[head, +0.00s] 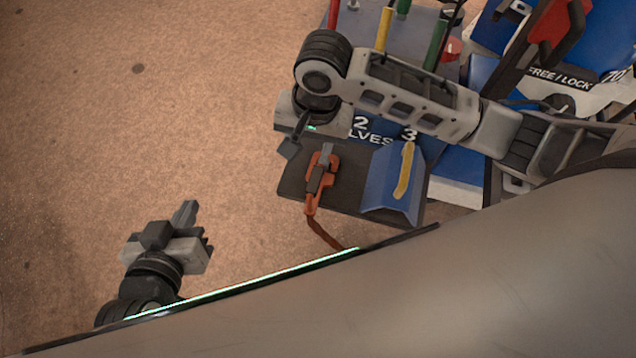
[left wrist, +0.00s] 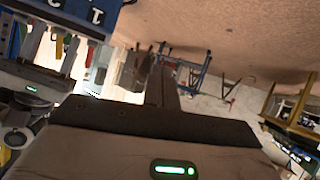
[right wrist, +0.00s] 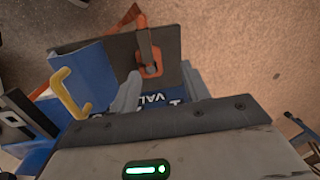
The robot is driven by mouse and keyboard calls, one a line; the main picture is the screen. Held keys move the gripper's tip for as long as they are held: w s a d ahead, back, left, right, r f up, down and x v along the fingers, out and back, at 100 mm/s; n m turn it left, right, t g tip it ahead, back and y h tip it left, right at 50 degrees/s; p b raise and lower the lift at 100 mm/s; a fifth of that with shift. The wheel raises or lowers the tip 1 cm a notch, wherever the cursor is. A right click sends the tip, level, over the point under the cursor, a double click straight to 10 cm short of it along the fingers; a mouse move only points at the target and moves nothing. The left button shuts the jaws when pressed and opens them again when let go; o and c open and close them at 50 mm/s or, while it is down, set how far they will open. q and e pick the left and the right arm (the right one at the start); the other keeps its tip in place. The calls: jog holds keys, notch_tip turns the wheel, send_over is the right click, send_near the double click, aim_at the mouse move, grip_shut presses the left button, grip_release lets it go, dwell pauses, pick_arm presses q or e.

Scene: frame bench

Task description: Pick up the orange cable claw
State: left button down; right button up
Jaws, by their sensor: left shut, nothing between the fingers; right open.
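The orange cable claw (head: 313,190) lies on a dark grey panel (head: 345,190) in the head view, with an orange strap running down from it. In the right wrist view the claw (right wrist: 150,62) shows beyond the fingers, roughly between them. My right gripper (head: 308,152) is open and empty at the claw's upper end; I cannot tell whether it touches. It also shows in the right wrist view (right wrist: 161,72). My left gripper (head: 187,211) is shut and empty, low at the left, away from the claw; its closed fingers show in the left wrist view (left wrist: 160,75).
A blue holder (head: 385,180) with a yellow hook (head: 404,172) stands just right of the claw. Coloured upright handles, such as a green one (head: 435,45), and blue and white parts lie behind my right arm. The brown floor at left is clear.

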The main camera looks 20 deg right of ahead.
aim_at(320, 168)
jog(key=shift+m+h, duration=0.5)
jog(key=shift+h, duration=0.2)
jog(key=f+b, duration=0.1)
jog(key=f, duration=0.2)
jog(key=d+f+b, duration=0.1)
jog(key=f, duration=0.2)
jog(key=d+f+b, duration=0.1)
jog(key=f, duration=0.2)
jog(key=shift+w+d+f, duration=0.1)
jog(key=shift+w+d, duration=0.05)
jog(key=shift+w, duration=0.1)
jog(key=shift+f+b, duration=0.3)
jog(key=shift+f, duration=0.25)
jog(key=f+b, duration=0.2)
jog(key=f, duration=0.2)
jog(key=shift+a+f, duration=0.2)
jog(key=shift+f, duration=0.35)
pick_arm(q)
notch_tip(320, 168, down, 6)
jog(key=d, duration=0.1)
jog(key=shift+w+g, duration=0.2)
jog(key=shift+g, duration=0.1)
jog(key=shift+d+r, duration=0.1)
jog(key=shift+r, duration=0.15)
pick_arm(e)
jog(key=shift+r, duration=0.1)
grip_shut()
